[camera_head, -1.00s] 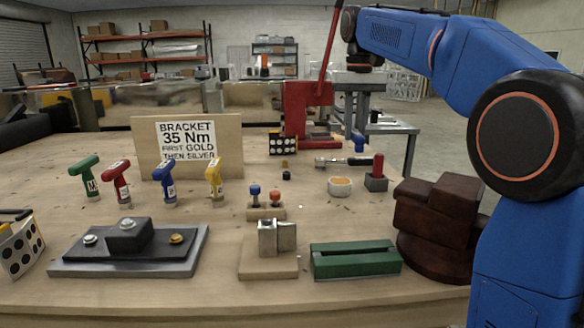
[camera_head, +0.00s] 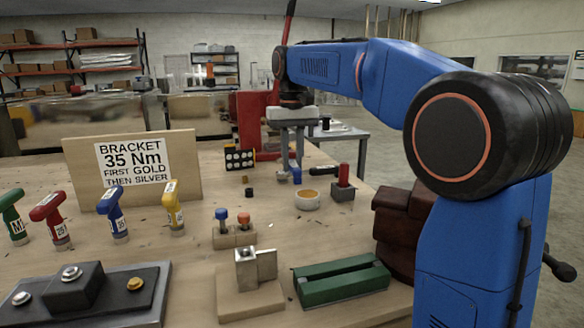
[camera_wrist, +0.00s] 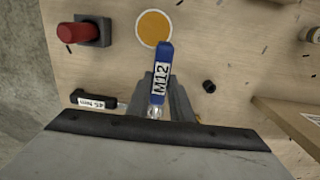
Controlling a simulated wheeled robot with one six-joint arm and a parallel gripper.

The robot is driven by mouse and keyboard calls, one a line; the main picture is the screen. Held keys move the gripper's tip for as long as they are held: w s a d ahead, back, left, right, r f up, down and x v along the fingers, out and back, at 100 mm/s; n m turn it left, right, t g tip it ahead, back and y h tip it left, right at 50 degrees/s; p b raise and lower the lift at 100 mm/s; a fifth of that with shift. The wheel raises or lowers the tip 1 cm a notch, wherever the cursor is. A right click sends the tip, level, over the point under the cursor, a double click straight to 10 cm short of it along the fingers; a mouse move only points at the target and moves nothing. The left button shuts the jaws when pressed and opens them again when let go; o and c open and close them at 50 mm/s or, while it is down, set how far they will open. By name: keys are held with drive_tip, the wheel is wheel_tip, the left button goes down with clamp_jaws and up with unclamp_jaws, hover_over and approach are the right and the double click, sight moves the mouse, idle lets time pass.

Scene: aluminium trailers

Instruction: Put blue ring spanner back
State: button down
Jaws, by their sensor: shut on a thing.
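The blue ring spanner (camera_wrist: 161,68) shows in the wrist view as a blue handle marked M12, with a shiny metal end at the jaws. My gripper (camera_wrist: 159,100) is shut on it, with the grey fingers on either side. In the head view my gripper (camera_head: 292,150) points down over the far right of the bench, and the blue handle (camera_head: 296,175) shows at its tips. The spanner's lower end is largely hidden by the gripper. I cannot tell whether it touches the bench. No holder for it can be made out.
A black-handled tool (camera_head: 323,170) lies close by on the bench. A round dish (camera_head: 307,200), a red-handled grey block (camera_head: 343,187) and a small dark cylinder (camera_head: 249,192) are near. A dotted block (camera_head: 240,159) and red press (camera_head: 257,118) stand left of the gripper.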

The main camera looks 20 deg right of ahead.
drive_tip(key=shift+f, duration=0.9)
drive_tip(key=c, duration=1.6)
unclamp_jaws()
drive_tip(key=shift+f, duration=0.1)
drive_tip(key=shift+o, duration=0.2)
wheel_tip(320, 180, up, 12)
